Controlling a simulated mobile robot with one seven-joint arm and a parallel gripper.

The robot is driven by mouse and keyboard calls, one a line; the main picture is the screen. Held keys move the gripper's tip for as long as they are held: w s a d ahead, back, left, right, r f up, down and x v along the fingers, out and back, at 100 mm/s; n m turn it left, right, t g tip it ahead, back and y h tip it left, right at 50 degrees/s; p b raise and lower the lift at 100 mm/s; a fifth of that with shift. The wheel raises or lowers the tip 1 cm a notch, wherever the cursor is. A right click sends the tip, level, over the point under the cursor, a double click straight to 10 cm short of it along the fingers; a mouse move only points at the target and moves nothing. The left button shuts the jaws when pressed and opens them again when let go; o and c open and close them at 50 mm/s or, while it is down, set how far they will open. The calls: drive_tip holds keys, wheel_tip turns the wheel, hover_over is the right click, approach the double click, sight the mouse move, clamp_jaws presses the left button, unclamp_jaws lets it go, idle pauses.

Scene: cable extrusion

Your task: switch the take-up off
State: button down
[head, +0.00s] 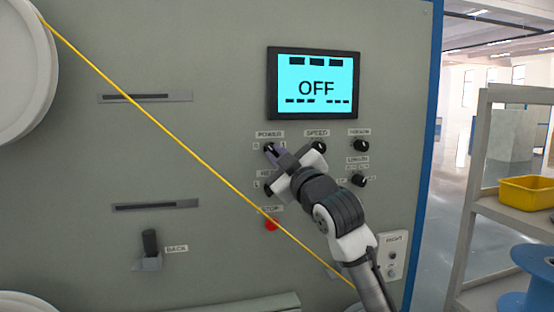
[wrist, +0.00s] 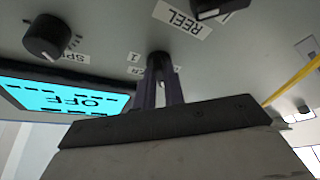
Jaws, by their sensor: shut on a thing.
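The take-up's grey panel (head: 220,60) fills most of the head view. Its cyan screen (head: 316,83) reads OFF, and it also shows at the left of the wrist view (wrist: 62,97). My gripper (head: 274,151) is at the POWER knob (head: 268,147), below the screen's left edge. In the wrist view its two fingers (wrist: 161,82) are closed around the dark knob (wrist: 159,60). The fingers hide much of the knob, so its pointer direction cannot be read.
The SPEED knob (head: 319,147) is close to the right of my gripper. A red stop button (head: 271,224) is below. A yellow cable (head: 170,133) runs diagonally across the panel. A shelf with a yellow bin (head: 528,192) stands at the right.

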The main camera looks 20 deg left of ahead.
drive_tip(key=shift+n+g, duration=0.4)
drive_tip(key=shift+n, duration=0.4)
drive_tip(key=c, duration=1.5)
unclamp_jaws()
drive_tip(key=b+v, duration=0.5)
drive_tip(key=v, duration=0.8)
drive_tip(key=shift+s+d+f, duration=0.15)
drive_tip(key=shift+s+d, duration=0.1)
